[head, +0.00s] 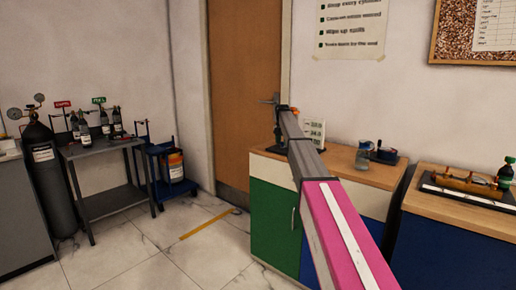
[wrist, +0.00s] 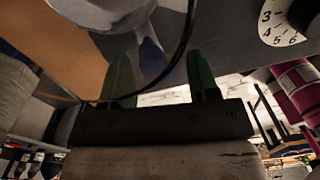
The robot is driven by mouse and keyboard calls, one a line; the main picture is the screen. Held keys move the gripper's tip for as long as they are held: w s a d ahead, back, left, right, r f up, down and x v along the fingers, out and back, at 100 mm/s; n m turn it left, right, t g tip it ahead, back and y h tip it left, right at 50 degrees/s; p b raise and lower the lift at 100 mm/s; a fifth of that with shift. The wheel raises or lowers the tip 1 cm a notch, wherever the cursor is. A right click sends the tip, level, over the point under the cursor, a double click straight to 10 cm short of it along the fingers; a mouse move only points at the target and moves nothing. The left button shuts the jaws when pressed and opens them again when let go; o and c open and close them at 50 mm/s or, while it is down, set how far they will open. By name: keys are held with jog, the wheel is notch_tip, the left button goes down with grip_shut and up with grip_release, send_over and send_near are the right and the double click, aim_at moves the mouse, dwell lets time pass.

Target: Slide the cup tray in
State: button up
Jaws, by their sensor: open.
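I cannot make out the cup tray for certain in either view. In the wrist view, the two green fingers of my gripper (wrist: 159,62) are apart, with nothing clearly held between them. A grey surface (wrist: 225,35) with a white numbered dial (wrist: 284,20) lies beyond the fingers. A pale rounded object (wrist: 105,12), partly cut off by the top edge, is above the left finger. A thin dark cable curves past the fingers. In the head view my arm reaches to the far left end of the wooden counter, and its gripper end is small and dark there.
The counter (head: 335,160) bears a white number card (head: 315,133), a glass jug (head: 363,156) and a small dark device (head: 386,155). A second bench holds a brass cylinder (head: 465,182) and green bottle (head: 506,172). A grey table (head: 100,147) stands left; floor between is mostly clear.

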jog(key=s+a, duration=0.1)
jog(key=s, duration=0.1)
jog(key=s+a, duration=0.4)
jog(key=shift+a+r, duration=0.25)
jog(key=shift+r, duration=0.05)
notch_tip(320, 180, up, 10)
jog(key=r, duration=0.1)
jog(key=s+a+f+m+t+y, duration=0.1)
jog(key=s+a+f+m+y, duration=0.3)
jog(key=a+m, duration=0.4)
jog(key=s+a+f+m+t+y, duration=0.1)
jog(key=s+a+f+m+y, duration=0.3)
jog(key=s+a+f+m, duration=0.3)
jog(key=shift+s+a+m, duration=0.8)
jog(key=shift+a+m, duration=0.4)
jog(key=shift+a, duration=0.6)
jog(key=shift+f, duration=0.1)
